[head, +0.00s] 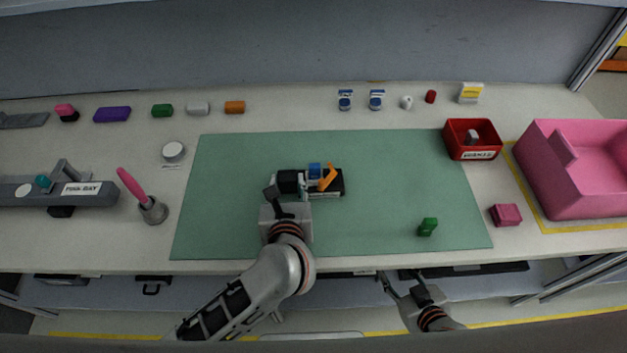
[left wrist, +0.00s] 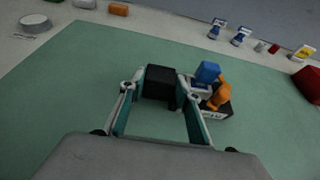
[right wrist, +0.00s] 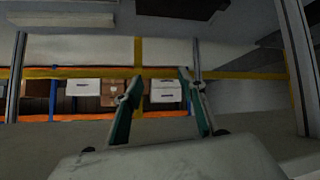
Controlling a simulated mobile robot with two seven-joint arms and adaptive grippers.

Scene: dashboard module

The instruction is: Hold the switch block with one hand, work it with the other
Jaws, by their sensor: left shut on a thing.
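The switch block (head: 335,191) lies on the green mat (head: 230,220), a little left of the mat's middle. It has a black body with a blue cube-shaped part (head: 314,169) and an orange lever (head: 327,178) that leans. In the left wrist view the black end of the switch block (left wrist: 160,78) sits between the fingers, with the blue and orange parts to its right. My left gripper (head: 283,188) is shut on that black end. My right gripper (head: 398,283) is open and empty in front of the table's front edge; its spread fingers show in the right wrist view (right wrist: 160,85).
A small green block (head: 428,227) lies on the mat's right part. A red bin (head: 456,149) and a large pink tray (head: 560,205) stand at the right. A pink-handled tool (head: 132,186) stands in a holder at the left. Several small items line the back.

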